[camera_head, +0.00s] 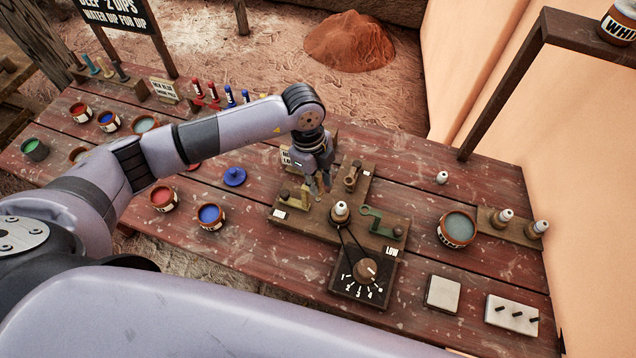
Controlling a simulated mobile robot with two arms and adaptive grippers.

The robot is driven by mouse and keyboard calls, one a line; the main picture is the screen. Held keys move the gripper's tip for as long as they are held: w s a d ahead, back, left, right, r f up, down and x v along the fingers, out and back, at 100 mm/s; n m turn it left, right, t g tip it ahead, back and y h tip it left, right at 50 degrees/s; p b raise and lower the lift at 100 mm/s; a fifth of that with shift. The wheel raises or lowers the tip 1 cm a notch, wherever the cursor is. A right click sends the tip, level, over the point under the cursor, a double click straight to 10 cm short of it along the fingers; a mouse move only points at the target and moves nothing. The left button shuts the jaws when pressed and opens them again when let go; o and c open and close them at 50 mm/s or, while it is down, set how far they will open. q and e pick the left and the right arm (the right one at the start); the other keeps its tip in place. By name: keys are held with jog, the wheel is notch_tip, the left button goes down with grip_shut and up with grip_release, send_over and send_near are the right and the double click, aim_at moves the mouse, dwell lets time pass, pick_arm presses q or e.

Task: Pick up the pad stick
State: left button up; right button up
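My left gripper (320,188) points down over the back of a wooden fixture (345,215) on the table. Its two fingers look a little apart, and I see nothing between them. A short brass-coloured peg (285,194) stands on the fixture just left of the fingers. A small brown stick-like piece (352,174) stands just right of them. I cannot tell which piece is the pad stick. Several short sticks (105,68) also stand in a rack at the table's far left. My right gripper is not in view.
A bowl of grey-green liquid (457,228) stands right. Red (164,198) and blue (210,215) pots stand left. A wooden post (500,95) rises at the back right.

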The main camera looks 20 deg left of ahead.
aim_at(320, 174)
pick_arm(q)
grip_shut()
notch_tip(320, 174, up, 6)
jog(key=p, duration=0.3)
jog(key=shift+p, duration=0.4)
notch_tip(320, 174, up, 3)
jog(key=shift+r+b, duration=0.15)
jog(key=shift+b, duration=0.25)
jog(key=shift+r, duration=0.35)
jog(key=shift+w, duration=0.1)
